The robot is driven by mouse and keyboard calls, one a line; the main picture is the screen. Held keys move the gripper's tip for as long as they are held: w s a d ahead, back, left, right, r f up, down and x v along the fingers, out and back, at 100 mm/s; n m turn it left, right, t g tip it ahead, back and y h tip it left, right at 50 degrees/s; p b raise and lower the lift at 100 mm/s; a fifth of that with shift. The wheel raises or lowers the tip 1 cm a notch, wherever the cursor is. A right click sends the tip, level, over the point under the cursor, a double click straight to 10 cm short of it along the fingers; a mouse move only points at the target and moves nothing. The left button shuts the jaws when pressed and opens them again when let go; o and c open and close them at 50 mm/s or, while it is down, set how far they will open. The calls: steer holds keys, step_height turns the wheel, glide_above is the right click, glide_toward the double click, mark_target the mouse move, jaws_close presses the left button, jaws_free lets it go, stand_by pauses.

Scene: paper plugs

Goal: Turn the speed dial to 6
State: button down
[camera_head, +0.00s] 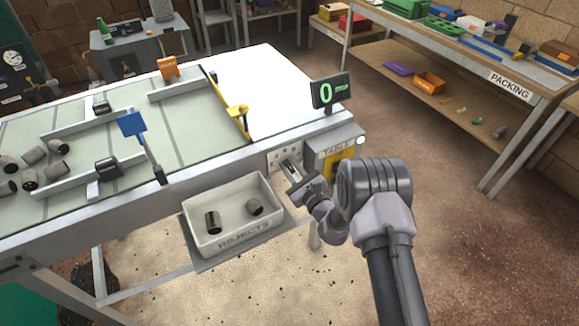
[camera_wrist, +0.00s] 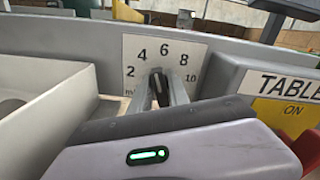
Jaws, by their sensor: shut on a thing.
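The speed dial's white plate (camera_head: 276,159) is on the front side of the conveyor table. In the wrist view the plate (camera_wrist: 132,52) reads 2, 4, 6, 8, 10 in an arc. The dark dial knob (camera_wrist: 159,86) stands below the 6, roughly upright; its exact pointing is hard to read. My gripper (camera_head: 290,172) is at the plate, and in the wrist view its two fingers (camera_wrist: 160,92) are shut on the knob from both sides. In the head view, the gripper hides the knob.
A display (camera_head: 331,92) above the table shows a green 0. A TABLE ON box (camera_head: 338,150) with a yellow panel is right of the dial. A REJECTS bin (camera_head: 206,242) with two dark plugs is left of my gripper. Several plugs (camera_head: 30,158) lie on the conveyor's left.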

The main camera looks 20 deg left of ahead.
steer(key=shift+d+m, duration=0.1)
steer(key=shift+m, duration=1.8)
steer(key=c, duration=1.4)
jaws_free()
steer(key=p+v, duration=0.4)
steer(key=v, duration=1.3)
steer(key=shift+d, duration=0.25)
